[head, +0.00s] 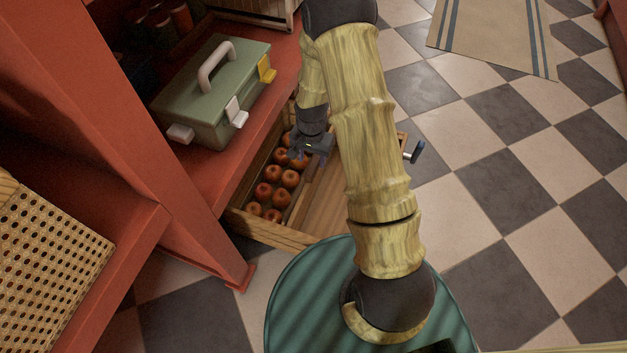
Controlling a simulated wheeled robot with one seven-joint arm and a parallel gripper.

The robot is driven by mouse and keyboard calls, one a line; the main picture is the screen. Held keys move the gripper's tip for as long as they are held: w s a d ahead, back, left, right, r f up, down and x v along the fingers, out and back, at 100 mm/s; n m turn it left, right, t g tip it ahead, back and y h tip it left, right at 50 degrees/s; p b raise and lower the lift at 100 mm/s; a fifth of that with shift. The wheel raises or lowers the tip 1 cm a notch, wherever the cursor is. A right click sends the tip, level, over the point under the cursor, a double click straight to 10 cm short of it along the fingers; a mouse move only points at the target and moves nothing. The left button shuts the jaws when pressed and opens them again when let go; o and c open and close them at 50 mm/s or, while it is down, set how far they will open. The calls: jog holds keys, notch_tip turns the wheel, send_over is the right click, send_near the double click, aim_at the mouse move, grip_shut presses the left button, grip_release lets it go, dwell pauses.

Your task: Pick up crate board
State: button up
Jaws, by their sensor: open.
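A wooden crate (270,231) sits low beside the red shelving, with several red apples (264,191) in its left part. A flat wooden board (322,212) lies over the right part of the crate; my arm hides much of it. My gripper (308,156) is open over the crate, near the board's left edge and the upper apples. I cannot tell whether its fingers touch anything.
A green box (205,95) with a grey handle stands on the red shelf (203,172) at left. A woven panel (45,270) is at lower left. A small dark and metal piece (414,152) shows right of my arm. The checkered floor (520,190) at right is clear up to a rug (490,35).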

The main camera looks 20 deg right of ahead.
aim_at(314, 163)
jog(key=f+b, duration=0.3)
jog(key=shift+s+d, duration=0.2)
jog(key=shift+s, duration=0.15)
jog(key=shift+f+b, duration=1)
jog(key=shift+f, duration=0.15)
grip_shut()
